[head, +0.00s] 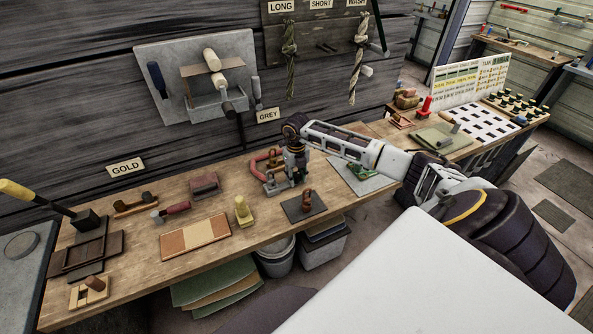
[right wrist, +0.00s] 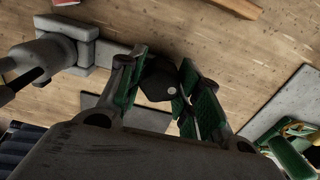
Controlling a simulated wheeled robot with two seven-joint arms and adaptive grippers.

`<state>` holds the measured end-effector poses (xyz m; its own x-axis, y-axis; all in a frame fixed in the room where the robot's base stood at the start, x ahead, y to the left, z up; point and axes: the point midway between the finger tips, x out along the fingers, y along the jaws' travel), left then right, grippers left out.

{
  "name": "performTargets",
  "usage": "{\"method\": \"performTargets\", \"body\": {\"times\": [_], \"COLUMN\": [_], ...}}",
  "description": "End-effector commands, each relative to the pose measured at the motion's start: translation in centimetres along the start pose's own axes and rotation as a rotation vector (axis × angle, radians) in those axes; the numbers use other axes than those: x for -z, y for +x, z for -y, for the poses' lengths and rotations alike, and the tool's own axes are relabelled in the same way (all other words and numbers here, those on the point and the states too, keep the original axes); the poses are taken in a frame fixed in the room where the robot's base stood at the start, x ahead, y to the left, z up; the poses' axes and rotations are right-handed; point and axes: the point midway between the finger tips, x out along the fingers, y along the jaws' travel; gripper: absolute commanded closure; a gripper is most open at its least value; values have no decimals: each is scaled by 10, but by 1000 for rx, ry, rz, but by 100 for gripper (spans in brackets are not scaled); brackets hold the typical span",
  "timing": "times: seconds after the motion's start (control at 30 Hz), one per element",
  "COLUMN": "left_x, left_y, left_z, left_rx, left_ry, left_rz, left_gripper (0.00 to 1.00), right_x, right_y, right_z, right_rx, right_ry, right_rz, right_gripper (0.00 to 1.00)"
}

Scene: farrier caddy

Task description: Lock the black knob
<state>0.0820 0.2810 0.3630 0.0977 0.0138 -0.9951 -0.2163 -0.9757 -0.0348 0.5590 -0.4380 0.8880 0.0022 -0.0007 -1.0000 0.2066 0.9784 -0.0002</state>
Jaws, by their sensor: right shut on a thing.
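The black knob (right wrist: 158,78) shows in the right wrist view as a dark faceted piece with a small pale dot. My right gripper (right wrist: 160,90) has its green-padded fingers on both sides of it and is shut on it. Grey metal fittings (right wrist: 88,50) stand beside the knob at the left of this view. In the head view my right gripper (head: 297,172) reaches down over the bench at a grey fixture, and it hides the knob there. My left gripper is in neither view. Whether the knob is locked cannot be told.
The wooden bench (head: 135,250) holds a reddish curved piece (head: 262,165), a dark mat (head: 298,212) with a brown piece on it, a yellow piece (head: 243,211) and a red-handled tool (head: 172,211) nearby. A grey mat (head: 372,188) with green items lies to the right.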

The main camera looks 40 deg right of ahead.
Motion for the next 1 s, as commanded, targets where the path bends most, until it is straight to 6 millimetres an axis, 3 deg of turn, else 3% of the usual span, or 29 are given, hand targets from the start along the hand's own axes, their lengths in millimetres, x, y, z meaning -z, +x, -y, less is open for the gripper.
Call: {"method": "performTargets", "body": {"times": [0.47,1.0], "left_x": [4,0], "left_y": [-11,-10], "left_z": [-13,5], "left_rx": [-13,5], "left_ry": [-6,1], "left_rz": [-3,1], "left_gripper": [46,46], "right_x": [4,4], "right_y": [4,6], "right_z": [-2,-2], "right_rx": [1,1], "right_ry": [271,272], "right_rz": [-10,-12], "right_gripper": [99,99]}}
